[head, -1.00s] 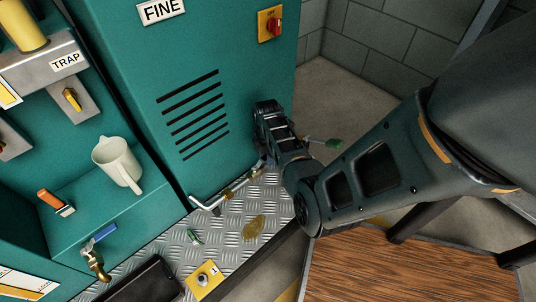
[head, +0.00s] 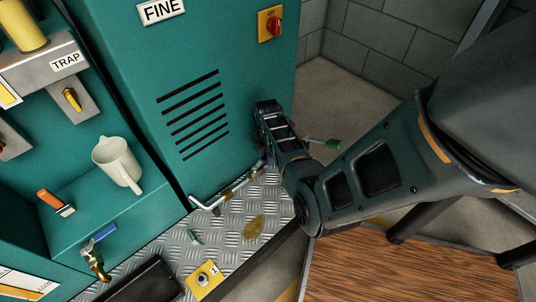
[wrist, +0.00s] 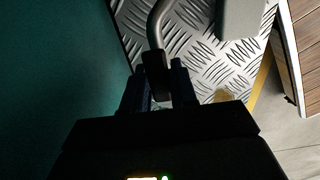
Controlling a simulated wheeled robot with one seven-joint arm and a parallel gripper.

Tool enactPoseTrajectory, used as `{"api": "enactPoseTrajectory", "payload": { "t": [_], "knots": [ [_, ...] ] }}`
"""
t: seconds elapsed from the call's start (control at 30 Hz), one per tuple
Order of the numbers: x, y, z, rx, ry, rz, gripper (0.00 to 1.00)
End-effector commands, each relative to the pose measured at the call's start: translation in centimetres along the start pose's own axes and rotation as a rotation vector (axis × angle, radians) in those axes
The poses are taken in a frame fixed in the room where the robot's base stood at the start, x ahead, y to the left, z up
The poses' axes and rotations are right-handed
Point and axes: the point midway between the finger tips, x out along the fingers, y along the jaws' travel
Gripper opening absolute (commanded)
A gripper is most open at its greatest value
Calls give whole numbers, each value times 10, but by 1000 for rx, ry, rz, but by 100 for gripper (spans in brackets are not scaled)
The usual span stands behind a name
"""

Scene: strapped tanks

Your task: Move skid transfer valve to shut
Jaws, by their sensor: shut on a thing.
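My gripper (wrist: 156,76) is shut on the dark sleeve at the near end of a bent metal bar (wrist: 160,25) in the wrist view, with one finger on each side of it. In the head view a bent metal bar (head: 207,206) runs low along the teal cabinet, over the tread plate, towards my wrist. My arm hides the fingers and the held end there. A thin rod with a green handle (head: 333,144) shows just right of my wrist. No label names the transfer valve, so I cannot tell for sure which part it is.
The teal cabinet (head: 215,70) stands close behind my wrist, with a red rotary switch (head: 272,24) above. A white jug (head: 118,162) and a blue-handled valve (head: 97,240) are at left.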

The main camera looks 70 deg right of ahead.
Motion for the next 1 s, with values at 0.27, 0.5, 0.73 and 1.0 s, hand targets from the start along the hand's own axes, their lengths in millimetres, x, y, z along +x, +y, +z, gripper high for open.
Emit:
{"api": "enactPoseTrajectory", "payload": {
  "t": [0.27, 0.5, 0.73, 1.0],
  "knots": [
    [-1, -1, 0, 11, 0, 0, 0],
    [-4, -14, -2, 209, 0, -2, 0],
    [0, -19, -3, 317, 0, -1, 0],
    [-1, -19, -3, 327, 0, -1, 0]
  ]
}}
